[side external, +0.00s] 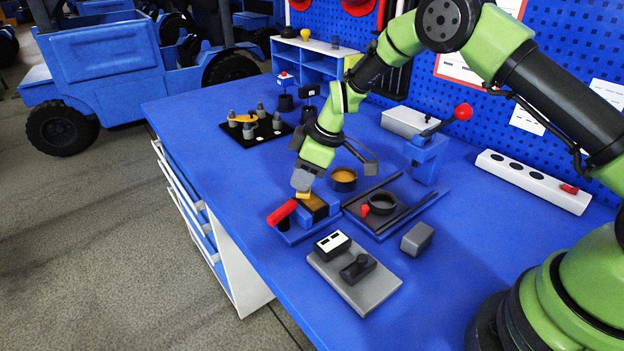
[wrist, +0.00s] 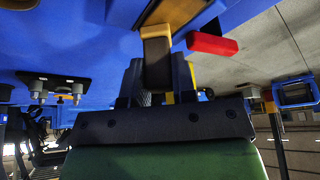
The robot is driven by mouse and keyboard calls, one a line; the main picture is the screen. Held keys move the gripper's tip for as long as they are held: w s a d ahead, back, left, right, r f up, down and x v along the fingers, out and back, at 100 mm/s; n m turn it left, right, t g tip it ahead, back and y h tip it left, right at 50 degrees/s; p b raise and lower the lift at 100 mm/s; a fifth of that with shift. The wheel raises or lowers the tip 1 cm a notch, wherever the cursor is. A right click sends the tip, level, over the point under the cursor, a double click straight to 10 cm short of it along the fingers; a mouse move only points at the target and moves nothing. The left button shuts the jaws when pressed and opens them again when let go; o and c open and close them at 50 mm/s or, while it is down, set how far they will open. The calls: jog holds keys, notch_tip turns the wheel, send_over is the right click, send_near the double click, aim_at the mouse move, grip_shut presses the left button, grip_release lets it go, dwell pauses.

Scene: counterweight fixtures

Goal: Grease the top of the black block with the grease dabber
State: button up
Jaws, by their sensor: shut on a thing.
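My gripper (side external: 302,183) is at the blue clamp fixture, shut on the grease dabber. In the wrist view, the dabber (wrist: 157,62) shows as a dark bar with a tan end between my fingers (wrist: 157,82). In the side view, a yellow part of it (side external: 303,195) shows just under the fingers. A tan surface (wrist: 176,10) shows beyond the dabber's end.
A red handle (side external: 281,212) juts from the fixture. A round tin with orange contents (side external: 343,177) stands behind. A dark tray (side external: 384,222) with a black ring lies to the right. A grey plate (side external: 372,292) lies in front, beside a grey block (side external: 417,238). The table's left front is clear.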

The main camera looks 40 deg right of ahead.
jog(key=shift+w, duration=0.8)
notch_tip(320, 180, up, 8)
jog(key=shift+w, duration=0.15)
dwell(0.6)
